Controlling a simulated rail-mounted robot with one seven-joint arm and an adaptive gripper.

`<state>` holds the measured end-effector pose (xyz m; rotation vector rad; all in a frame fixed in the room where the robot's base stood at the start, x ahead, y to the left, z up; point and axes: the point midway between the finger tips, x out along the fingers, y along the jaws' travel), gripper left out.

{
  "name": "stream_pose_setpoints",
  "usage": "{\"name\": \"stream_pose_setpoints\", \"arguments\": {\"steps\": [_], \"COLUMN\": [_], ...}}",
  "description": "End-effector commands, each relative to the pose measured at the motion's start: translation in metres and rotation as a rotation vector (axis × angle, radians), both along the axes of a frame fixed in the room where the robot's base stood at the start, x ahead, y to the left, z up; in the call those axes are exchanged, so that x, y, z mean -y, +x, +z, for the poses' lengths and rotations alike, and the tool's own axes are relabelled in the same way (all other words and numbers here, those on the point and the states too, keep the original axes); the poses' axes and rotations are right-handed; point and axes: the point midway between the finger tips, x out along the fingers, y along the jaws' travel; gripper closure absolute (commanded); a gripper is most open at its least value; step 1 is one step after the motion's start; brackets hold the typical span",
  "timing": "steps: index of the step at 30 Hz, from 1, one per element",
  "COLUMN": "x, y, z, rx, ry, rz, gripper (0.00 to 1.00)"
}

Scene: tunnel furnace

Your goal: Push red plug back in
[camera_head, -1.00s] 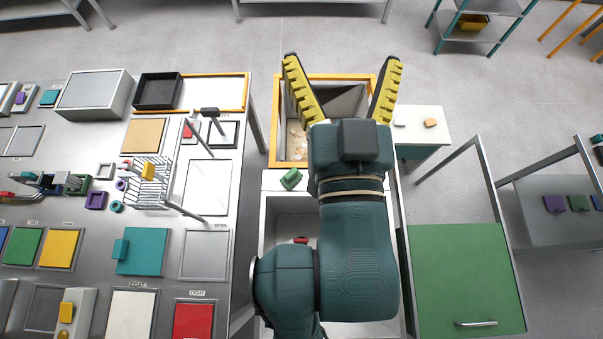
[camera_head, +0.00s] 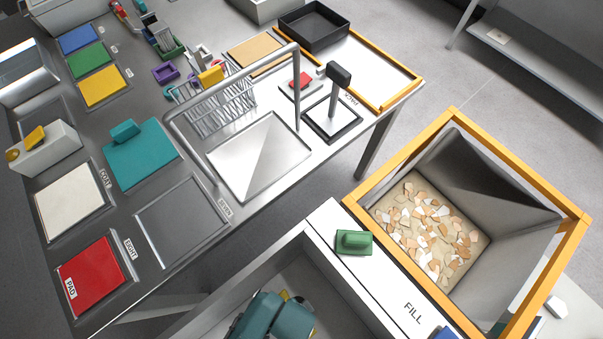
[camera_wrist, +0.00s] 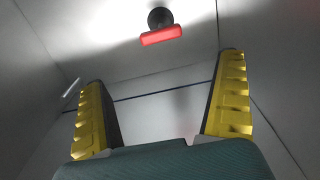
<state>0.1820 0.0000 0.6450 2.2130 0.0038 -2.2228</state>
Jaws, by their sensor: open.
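The red plug (camera_wrist: 161,35) shows in the wrist view as a red bar-shaped handle on a dark round stem, set on a pale inner surface. My gripper (camera_wrist: 162,75) is open, with its two yellow ribbed fingers spread wide and nothing between them. The plug is beyond the fingertips, roughly centred between them and apart from them. In the head view, part of my arm reaches into the grey walled compartment (camera_head: 215,300) at the bottom. The red plug does not show there.
A green handle (camera_head: 354,242) sits on the white ledge marked FILL. A yellow-rimmed bin (camera_head: 455,118) with pale chips stands to the right. The compartment's plain walls surround my gripper. The metal table (camera_head: 285,230) holds coloured pads and a wire rack (camera_head: 215,110).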

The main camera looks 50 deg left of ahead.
Motion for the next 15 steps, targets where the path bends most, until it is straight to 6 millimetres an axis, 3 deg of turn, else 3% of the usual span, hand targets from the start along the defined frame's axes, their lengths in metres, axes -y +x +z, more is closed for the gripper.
{"name": "stream_pose_setpoints", "arguments": {"steps": [15], "x": [0.0], "y": [0.001], "z": [-0.126], "rx": [0.003], "ry": [0.001], "rz": [0.0], "gripper": [0.0]}}
